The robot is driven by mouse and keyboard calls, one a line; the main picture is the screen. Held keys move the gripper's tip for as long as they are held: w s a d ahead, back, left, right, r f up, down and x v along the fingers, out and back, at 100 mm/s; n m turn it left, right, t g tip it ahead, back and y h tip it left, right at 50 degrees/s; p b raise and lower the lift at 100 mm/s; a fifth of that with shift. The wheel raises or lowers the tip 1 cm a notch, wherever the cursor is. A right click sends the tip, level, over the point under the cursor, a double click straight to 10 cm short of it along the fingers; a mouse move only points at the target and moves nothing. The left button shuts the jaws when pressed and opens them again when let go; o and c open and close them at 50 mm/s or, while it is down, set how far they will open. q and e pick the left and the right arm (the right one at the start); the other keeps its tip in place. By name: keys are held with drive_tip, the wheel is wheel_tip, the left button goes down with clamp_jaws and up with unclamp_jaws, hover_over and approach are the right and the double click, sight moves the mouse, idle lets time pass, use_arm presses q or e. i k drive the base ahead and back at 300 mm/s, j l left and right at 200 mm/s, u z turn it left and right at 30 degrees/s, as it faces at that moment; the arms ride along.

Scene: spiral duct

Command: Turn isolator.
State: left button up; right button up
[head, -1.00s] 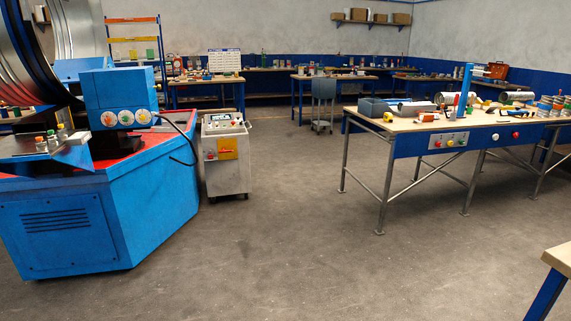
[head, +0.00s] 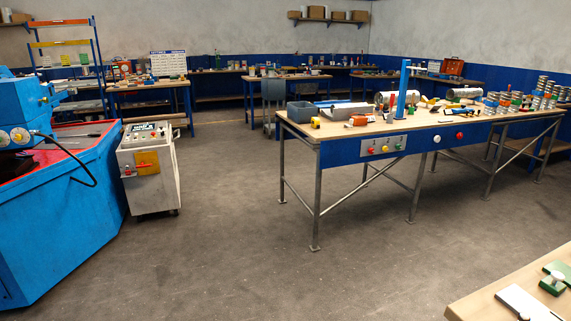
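A white control cabinet (head: 150,187) on casters stands left of centre in the head view. Its front carries a yellow-orange plate (head: 147,158) with what looks like a red handle across it, probably the isolator. The handle's exact position is too small to tell. A small red part (head: 128,171) sits to the left of the plate. The cabinet's sloped top panel (head: 147,134) has several small buttons. Neither of my grippers is in view.
A blue machine (head: 60,210) stands at the left, close beside the cabinet. A long workbench (head: 340,153) with tools and a button panel (head: 383,148) stands to the right. A wooden table corner (head: 480,303) is at the lower right. The grey floor (head: 240,235) between is clear.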

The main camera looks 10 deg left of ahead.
sight(142, 165)
drive_tip(key=i+u, duration=0.25)
drive_tip(key=i, duration=0.3)
drive_tip(key=i+u, duration=0.25)
drive_tip(key=i, duration=0.3)
drive_tip(key=i+l+u, duration=0.25)
drive_tip(key=i, duration=0.3)
drive_tip(key=i+j+u, duration=0.1)
drive_tip(key=i+u, duration=0.2)
drive_tip(key=i, duration=0.25)
drive_tip(key=i+u, duration=0.35)
drive_tip(key=i, duration=0.25)
drive_tip(key=i+l+u, duration=0.3)
drive_tip(key=i, duration=0.2)
drive_tip(key=i+j, duration=0.2)
drive_tip(key=i, duration=0.2)
drive_tip(key=i+j, duration=0.2)
drive_tip(key=i, duration=0.2)
drive_tip(key=i+j+u, duration=0.1)
drive_tip(key=i, duration=0.3)
drive_tip(key=i+j, duration=0.25)
drive_tip(key=i, duration=0.15)
